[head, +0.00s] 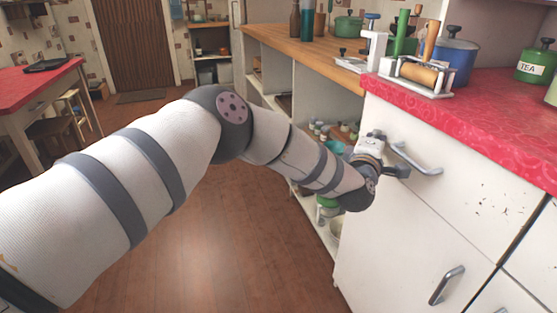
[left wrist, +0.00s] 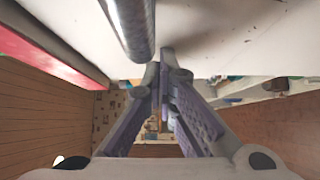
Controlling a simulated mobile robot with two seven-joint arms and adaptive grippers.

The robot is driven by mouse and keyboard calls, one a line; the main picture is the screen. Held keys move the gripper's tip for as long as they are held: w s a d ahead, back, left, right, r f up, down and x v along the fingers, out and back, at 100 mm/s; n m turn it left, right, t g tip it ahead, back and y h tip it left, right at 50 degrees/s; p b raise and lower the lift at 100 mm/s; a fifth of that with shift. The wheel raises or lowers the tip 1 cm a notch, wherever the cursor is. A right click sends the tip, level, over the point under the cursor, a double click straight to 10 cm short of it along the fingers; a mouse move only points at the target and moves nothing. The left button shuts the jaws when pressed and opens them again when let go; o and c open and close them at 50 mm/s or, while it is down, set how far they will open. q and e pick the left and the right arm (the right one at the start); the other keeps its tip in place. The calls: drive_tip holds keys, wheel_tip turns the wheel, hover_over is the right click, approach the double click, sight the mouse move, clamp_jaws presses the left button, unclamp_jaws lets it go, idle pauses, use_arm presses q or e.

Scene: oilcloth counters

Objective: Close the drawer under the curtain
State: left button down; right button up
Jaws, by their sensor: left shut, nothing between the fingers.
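A white drawer front (head: 462,190) lies under the red counter, with a metal bar handle (head: 416,160) near its left end. Whether it stands out from the cabinet is hard to tell. I see no curtain in either view. My left gripper (head: 403,172) is at the left end of this front, just below and beside the handle. In the left wrist view its fingers (left wrist: 164,62) are shut and empty, close to the metal bar (left wrist: 134,25) and the white front (left wrist: 225,30). Contact cannot be told. My right gripper is not in view.
The red patterned counter (head: 480,130) holds a roller machine (head: 418,78), a blue pot (head: 455,58) and a green tea tin (head: 537,62). Another handle (head: 447,285) is lower on the cabinet. Open shelves stand behind my arm. The wooden floor (head: 215,245) is clear.

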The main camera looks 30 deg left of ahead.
use_arm(q)
drive_tip(key=shift+w+d+r, duration=0.15)
drive_tip(key=shift+w+d, duration=0.15)
drive_tip(key=shift+w, duration=0.05)
drive_tip(key=shift+r, duration=0.15)
idle(0.4)
